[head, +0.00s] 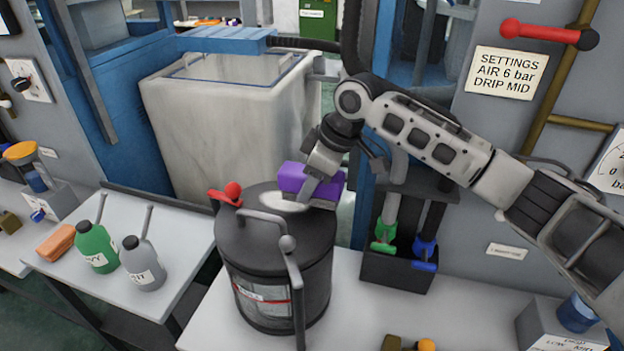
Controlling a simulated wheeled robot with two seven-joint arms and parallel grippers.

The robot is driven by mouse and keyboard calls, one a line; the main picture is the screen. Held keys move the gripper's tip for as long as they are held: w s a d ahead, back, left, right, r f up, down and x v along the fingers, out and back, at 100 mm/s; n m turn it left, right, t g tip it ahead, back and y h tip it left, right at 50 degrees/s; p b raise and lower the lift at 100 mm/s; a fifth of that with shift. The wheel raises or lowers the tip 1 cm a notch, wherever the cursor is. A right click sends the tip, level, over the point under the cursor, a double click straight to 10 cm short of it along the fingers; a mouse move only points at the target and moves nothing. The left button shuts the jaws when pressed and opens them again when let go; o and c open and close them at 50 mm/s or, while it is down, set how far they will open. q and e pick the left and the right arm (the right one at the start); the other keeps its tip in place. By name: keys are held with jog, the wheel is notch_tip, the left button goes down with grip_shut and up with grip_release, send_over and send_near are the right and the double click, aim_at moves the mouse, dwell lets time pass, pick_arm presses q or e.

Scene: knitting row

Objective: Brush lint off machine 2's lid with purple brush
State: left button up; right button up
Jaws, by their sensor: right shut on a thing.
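The purple brush (301,180) is held in my right gripper (318,190), which is shut on it. The brush is over the back right part of the lid of a dark round drum-like machine (275,243); I cannot tell whether it touches the lid. A pale patch (283,201) that looks like lint lies on the lid beside the brush. The label on the drum's front is too small to read. My left gripper is not in view.
A red-knobbed lever (231,192) and a grey handle rise by the lid. A black holder (398,262) with green and blue-handled tools stands right. Green (95,248) and grey (143,265) bottles and an orange block (56,243) sit on the left table. A large bin (230,120) stands behind.

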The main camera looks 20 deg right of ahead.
jog(key=shift+f, duration=1)
jog(key=shift+a, duration=0.1)
